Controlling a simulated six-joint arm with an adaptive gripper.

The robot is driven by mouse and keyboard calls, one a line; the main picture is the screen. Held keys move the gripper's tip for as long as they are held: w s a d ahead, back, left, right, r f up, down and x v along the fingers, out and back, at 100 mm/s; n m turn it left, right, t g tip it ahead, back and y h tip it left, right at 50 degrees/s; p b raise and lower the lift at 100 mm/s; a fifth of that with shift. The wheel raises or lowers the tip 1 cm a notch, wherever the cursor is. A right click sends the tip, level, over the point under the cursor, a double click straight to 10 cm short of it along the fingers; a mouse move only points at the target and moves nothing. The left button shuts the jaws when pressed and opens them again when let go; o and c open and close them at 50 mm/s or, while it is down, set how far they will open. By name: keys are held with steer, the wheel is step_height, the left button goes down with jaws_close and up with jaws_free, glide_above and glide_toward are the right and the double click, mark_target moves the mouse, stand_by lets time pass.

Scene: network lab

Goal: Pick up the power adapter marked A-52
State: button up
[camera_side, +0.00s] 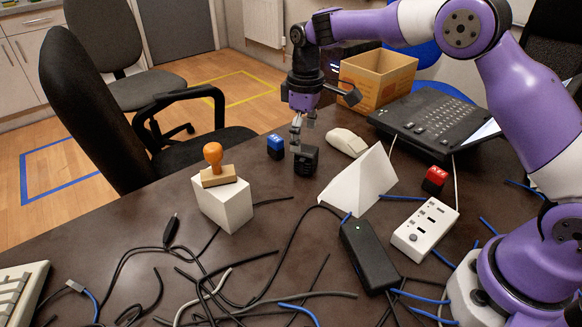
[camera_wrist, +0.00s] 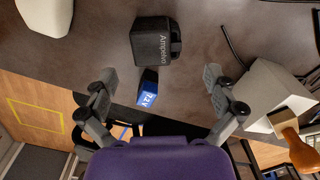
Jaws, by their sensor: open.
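A small dark block with a blue face and white marking (camera_side: 275,146) stands on the table near its far edge. In the wrist view this blue-faced block (camera_wrist: 148,94) lies between and below my open fingers, and its marking appears upside down and is not surely readable. A black cube-like adapter (camera_side: 306,161) stands close beside it. In the wrist view the black adapter (camera_wrist: 151,41) shows the word "Ampelvo" and no readable A-52. A red-faced block (camera_side: 435,180) stands farther right, its marking too small to read. My gripper (camera_side: 302,124) is open and empty above the black adapter; the wrist view also shows the gripper (camera_wrist: 158,79).
A mouse (camera_side: 347,142), a white folded card (camera_side: 358,183) and a white block (camera_side: 224,205) bearing an orange-handled stamp (camera_side: 215,166) stand nearby. Loose cables, a black power brick (camera_side: 369,256) and a white power strip (camera_side: 424,229) fill the front. A cardboard box (camera_side: 377,79) stands behind.

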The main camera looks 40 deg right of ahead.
mark_target(306, 151)
steer(key=f, duration=0.5)
steer(key=shift+s+d+f, duration=0.1)
steer(key=shift+d+f, duration=0.05)
steer(key=shift+d, duration=0.1)
steer(key=c, duration=1.3)
